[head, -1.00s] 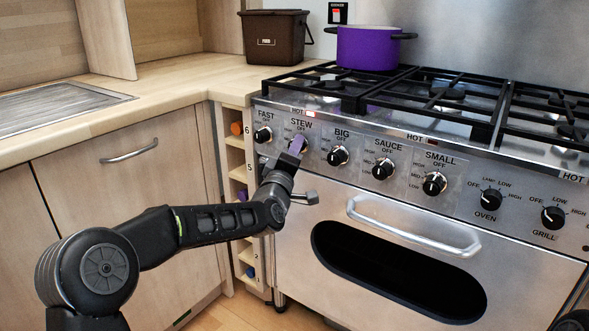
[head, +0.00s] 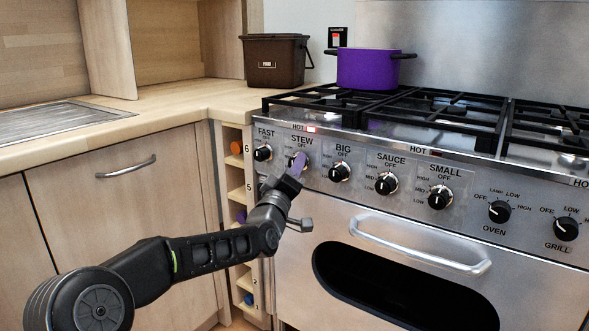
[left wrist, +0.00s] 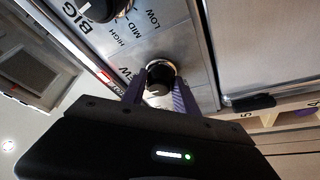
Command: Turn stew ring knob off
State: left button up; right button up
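The stew ring knob (head: 303,162) is on the cooker's front panel below the STEW label, second from the left. My left gripper (head: 298,163) is at it and hides much of it in the head view. In the left wrist view the stew knob (left wrist: 159,77), dark with a chrome ring, lies between the purple fingers of my left gripper (left wrist: 158,88). The fingers sit close against both its sides, partly apart, and appear shut on it. Its pointer setting cannot be read. My right gripper is not in view.
The fast knob (head: 262,153) is just left and the big knob (head: 339,172) just right. A red lamp (head: 311,129) is lit beside HOT. A purple pot (head: 367,70) stands on the hob. The oven door handle (head: 420,247) juts out below.

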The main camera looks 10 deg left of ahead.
pick_arm(q)
jog(key=o, duration=0.4)
jog(key=shift+s, duration=0.1)
jog(key=p+v, duration=0.1)
jog(key=v, duration=0.6)
jog(key=shift+s, duration=0.3)
jog(key=shift+f, duration=0.15)
